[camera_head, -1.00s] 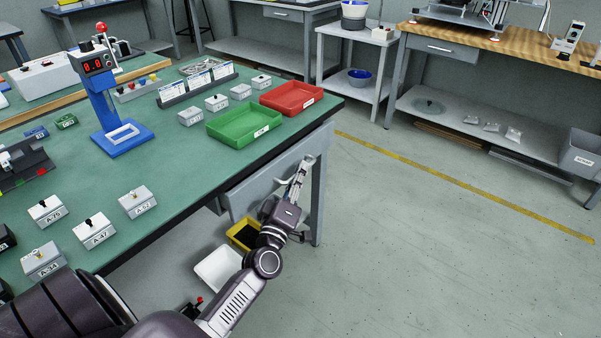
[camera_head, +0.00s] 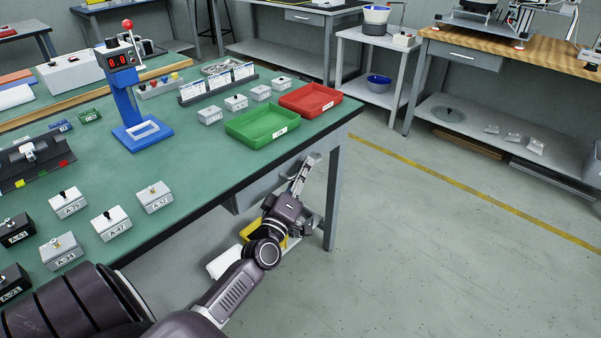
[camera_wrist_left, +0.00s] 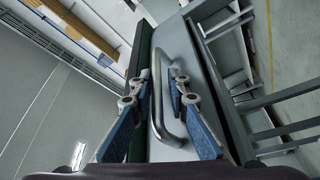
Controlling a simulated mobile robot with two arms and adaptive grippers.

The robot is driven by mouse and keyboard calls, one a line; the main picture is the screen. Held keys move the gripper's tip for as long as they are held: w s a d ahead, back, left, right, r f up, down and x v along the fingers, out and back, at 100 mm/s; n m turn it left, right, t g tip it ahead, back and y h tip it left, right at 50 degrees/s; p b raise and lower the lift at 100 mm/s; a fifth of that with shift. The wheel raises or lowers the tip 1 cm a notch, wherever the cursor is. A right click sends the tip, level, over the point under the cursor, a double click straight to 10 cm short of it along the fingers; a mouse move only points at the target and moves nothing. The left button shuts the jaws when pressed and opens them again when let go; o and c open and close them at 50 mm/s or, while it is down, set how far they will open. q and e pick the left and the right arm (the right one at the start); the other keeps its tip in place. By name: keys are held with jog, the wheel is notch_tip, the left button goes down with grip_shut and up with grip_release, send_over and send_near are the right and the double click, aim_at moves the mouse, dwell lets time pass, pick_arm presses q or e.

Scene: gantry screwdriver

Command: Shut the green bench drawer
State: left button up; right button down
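The green-topped bench (camera_head: 200,165) has a grey drawer (camera_head: 262,186) under its front edge, near the right leg. The drawer front appears close under the bench top; my arm hides part of it, so I cannot tell any remaining gap. My left gripper (camera_head: 306,170) is at the drawer front. In the left wrist view, the drawer's curved metal handle (camera_wrist_left: 159,95) lies between the spread fingers of the left gripper (camera_wrist_left: 160,73). The fingers look apart from each other, and firm contact with the handle is not clear. My right gripper is not in view.
A green tray (camera_head: 262,125) and a red tray (camera_head: 310,100) stand on the bench near its right corner. A yellow bin (camera_head: 250,231) and a white bin (camera_head: 222,262) are below the drawer. The floor right of the bench is open.

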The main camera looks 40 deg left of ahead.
pick_arm(q)
jog(key=v, duration=1.2)
